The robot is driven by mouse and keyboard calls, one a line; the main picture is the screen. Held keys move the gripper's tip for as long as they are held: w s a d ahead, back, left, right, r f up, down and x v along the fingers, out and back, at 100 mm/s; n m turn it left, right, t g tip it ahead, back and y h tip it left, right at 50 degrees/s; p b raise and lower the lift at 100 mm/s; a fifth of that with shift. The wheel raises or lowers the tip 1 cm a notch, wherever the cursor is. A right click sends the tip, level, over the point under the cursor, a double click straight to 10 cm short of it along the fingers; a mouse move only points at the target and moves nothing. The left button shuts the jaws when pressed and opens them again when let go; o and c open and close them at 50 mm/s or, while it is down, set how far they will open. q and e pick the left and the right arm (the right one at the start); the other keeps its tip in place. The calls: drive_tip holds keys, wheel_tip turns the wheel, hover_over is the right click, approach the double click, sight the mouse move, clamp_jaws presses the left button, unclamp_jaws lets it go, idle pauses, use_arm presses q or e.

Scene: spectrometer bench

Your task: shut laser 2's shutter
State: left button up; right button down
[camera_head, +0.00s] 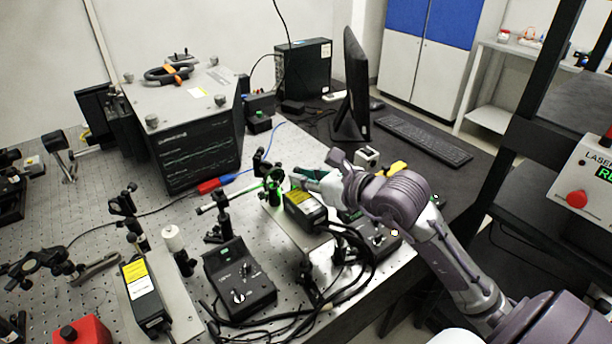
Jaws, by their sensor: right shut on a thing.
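A black laser head with a yellow label (303,207) sits on a raised metal plate at the bench's right side. Green light glows on the mounted part (272,187) just in front of it. No number is readable on this laser. My right gripper (298,177) reaches in from the right, just behind the laser's front end. It is shut on a small part there, seemingly the shutter, mostly hidden by the fingers. A second black laser with a yellow label (145,292) stands at the lower left, with no glow visible. My left gripper is out of view.
Control boxes (240,278) with knobs and loose black cables (345,278) lie around the raised plate. Posts with optics stand to the left. A large black-sided box (190,150), a monitor (354,85) and a keyboard (422,138) are behind.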

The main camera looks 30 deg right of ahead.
drive_tip(key=shift+a+f, duration=0.1)
idle(0.3)
drive_tip(key=c, duration=1.2)
unclamp_jaws()
drive_tip(key=shift+o, duration=0.2)
drive_tip(key=shift+r, duration=0.35)
wheel_tip(320, 180, up, 9)
drive_tip(key=shift+r, duration=0.2)
